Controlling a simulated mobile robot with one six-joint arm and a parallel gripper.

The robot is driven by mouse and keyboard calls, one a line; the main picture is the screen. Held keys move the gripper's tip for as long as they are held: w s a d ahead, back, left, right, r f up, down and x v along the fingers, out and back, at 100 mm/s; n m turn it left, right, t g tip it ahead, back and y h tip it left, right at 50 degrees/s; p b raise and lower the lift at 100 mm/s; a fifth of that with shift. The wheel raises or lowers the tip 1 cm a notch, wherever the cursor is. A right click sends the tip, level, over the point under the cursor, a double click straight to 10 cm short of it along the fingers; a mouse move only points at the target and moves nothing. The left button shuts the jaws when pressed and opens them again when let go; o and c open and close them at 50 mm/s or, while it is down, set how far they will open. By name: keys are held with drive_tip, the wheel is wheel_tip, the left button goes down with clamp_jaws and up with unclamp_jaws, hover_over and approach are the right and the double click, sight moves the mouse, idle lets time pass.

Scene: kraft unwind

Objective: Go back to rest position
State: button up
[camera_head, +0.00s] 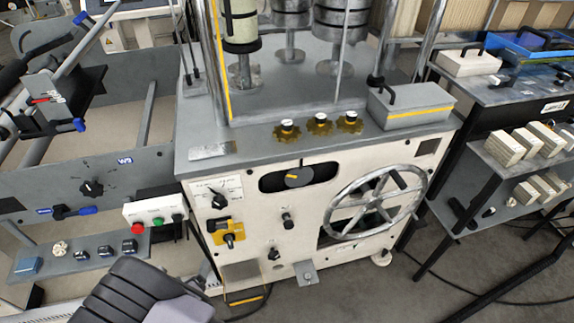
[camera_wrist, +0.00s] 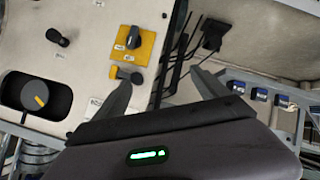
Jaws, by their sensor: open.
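My gripper (camera_wrist: 165,88) is open in the wrist view, with its two grey fingers apart and nothing visible between them. Its left finger overlaps the cream control panel (camera_wrist: 80,62). The yellow-plated switch (camera_wrist: 132,44) and a small yellow-and-black knob (camera_wrist: 126,74) show just above and beside that finger. In the head view, my dark arm (camera_head: 125,295) shows at the bottom left, in front of the machine; the fingertips cannot be made out there. The cream machine front (camera_head: 270,215) stands to the right of the arm, with a spoked handwheel (camera_head: 375,202) and a black rotary knob (camera_head: 298,177).
A button box (camera_head: 155,211) with red and green buttons sits left of the machine. A low shelf (camera_head: 90,256) holds small parts. A dark bench (camera_head: 500,100) with trays and pale blocks stands at the right. Grey floor (camera_head: 400,290) is open at the bottom right.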

drive_tip(key=w+d+r+m+g+y, duration=0.15)
drive_tip(key=w+r, duration=0.25)
drive_tip(key=r, duration=0.4)
drive_tip(key=w+d+r+m+g, duration=0.1)
drive_tip(key=w+r+m, duration=0.2)
drive_tip(key=w+r, duration=0.35)
drive_tip(key=s+d+r+m+y, duration=0.1)
drive_tip(key=d+r, duration=0.4)
drive_tip(key=r, duration=0.3)
drive_tip(key=d+r+m+y, duration=0.1)
drive_tip(key=d+r, duration=0.5)
drive_tip(key=r, duration=0.2)
drive_tip(key=s+d+r+m+g, duration=0.1)
drive_tip(key=s+d+r, duration=0.3)
drive_tip(key=d, duration=0.3)
drive_tip(key=s+d+r+m+g, duration=0.1)
drive_tip(key=s+d+r, duration=0.3)
drive_tip(key=d, duration=0.3)
drive_tip(key=s+d+m+h, duration=0.3)
drive_tip(key=s+d, duration=0.7)
drive_tip(key=s, duration=0.3)
drive_tip(key=shift+s+d+g, duration=0.2)
drive_tip(key=shift+s+g, duration=0.15)
drive_tip(key=shift+g, duration=0.1)
drive_tip(key=shift+r, duration=0.1)
drive_tip(key=shift+c, duration=0.4)
